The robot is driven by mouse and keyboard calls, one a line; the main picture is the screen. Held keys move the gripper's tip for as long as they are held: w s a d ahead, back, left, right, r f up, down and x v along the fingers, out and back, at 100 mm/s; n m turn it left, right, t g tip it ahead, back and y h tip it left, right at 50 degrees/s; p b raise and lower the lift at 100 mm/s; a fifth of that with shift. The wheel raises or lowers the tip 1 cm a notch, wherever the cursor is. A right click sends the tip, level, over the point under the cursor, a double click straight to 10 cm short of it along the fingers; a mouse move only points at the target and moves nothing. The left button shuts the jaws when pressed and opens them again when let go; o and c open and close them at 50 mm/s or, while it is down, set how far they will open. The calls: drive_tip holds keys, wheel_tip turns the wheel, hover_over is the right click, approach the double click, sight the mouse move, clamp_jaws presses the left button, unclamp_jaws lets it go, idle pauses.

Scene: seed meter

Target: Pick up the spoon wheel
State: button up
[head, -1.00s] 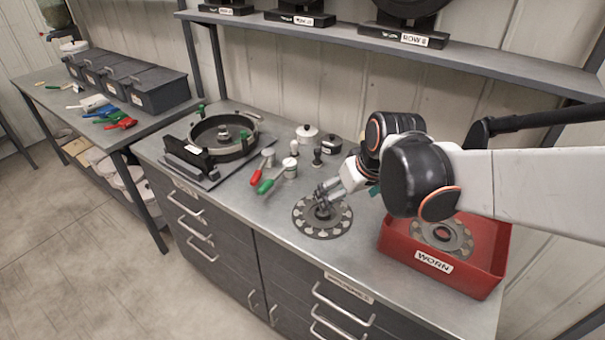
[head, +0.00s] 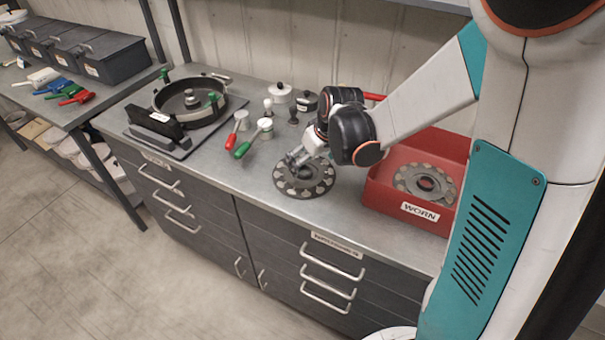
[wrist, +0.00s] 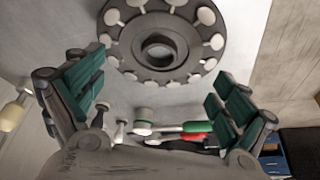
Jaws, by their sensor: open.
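The spoon wheel (head: 313,187), a dark flat disc with pale spoons around its rim and a raised ring hub, lies flat on the metal bench. In the wrist view the spoon wheel (wrist: 132,45) fills the top middle. My gripper (head: 293,158) is over the left rear part of the wheel in the head view and partly covers it. In the wrist view my gripper (wrist: 160,92) is open, with its green-padded fingers spread and nothing between them. I cannot tell the exact height of the fingertips above the wheel.
A red bin (head: 376,196) labelled WORN holds another wheel (head: 410,181) to the right. Red-handled (head: 231,141) and green-handled (head: 243,149) tools lie left of the spoon wheel. The round meter housing (head: 160,98) stands further left. Small knobs and lidded pots stand behind.

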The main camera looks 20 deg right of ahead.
sight(303, 174)
drive_tip(key=shift+b+x, duration=1.2)
drive_tip(key=shift+x, duration=1.95)
drive_tip(key=shift+a+r, duration=0.1)
drive_tip(key=c, duration=0.8)
drive_tip(key=shift+c, duration=0.2)
